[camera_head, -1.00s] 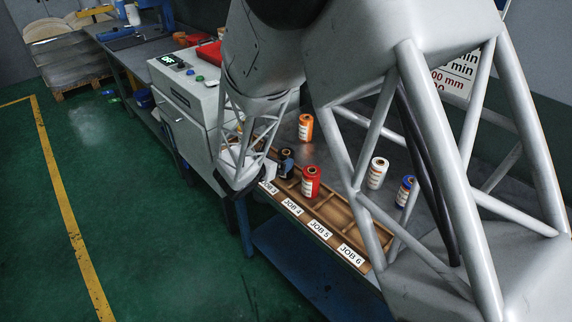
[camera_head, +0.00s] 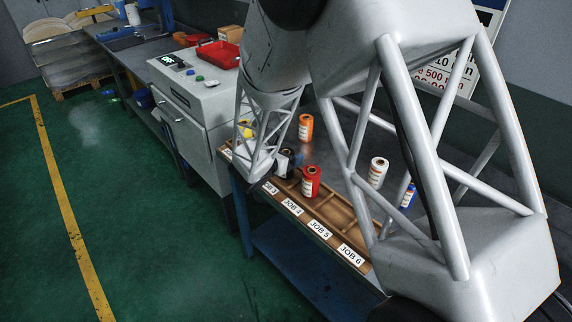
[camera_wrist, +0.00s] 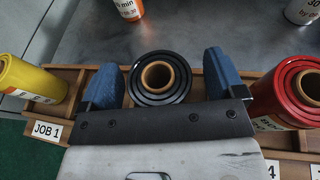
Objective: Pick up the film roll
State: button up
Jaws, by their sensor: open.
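A black film roll (camera_wrist: 159,98) with a brown core stands upright in the wrist view, between the two blue fingers of my gripper (camera_wrist: 160,76). The fingers are open on either side, with a small gap visible to each. In the head view the black roll (camera_head: 284,163) is partly hidden behind my arm's lattice link. A red roll (camera_head: 311,182) stands just right of it and also shows in the wrist view (camera_wrist: 295,92). A yellow roll (camera_wrist: 30,82) is at left in the wrist view, mostly hidden by my arm in the head view.
A wooden compartment rack (camera_head: 335,212) with JOB labels runs along the bench's front edge. Behind it stand an orange roll (camera_head: 305,127), a white roll (camera_head: 377,172) and a blue roll (camera_head: 408,196). A grey machine (camera_head: 196,95) with a red tray (camera_head: 219,54) stands left.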

jog(key=shift+c, duration=0.3)
jog(key=c, duration=1)
jog(key=shift+r, duration=5)
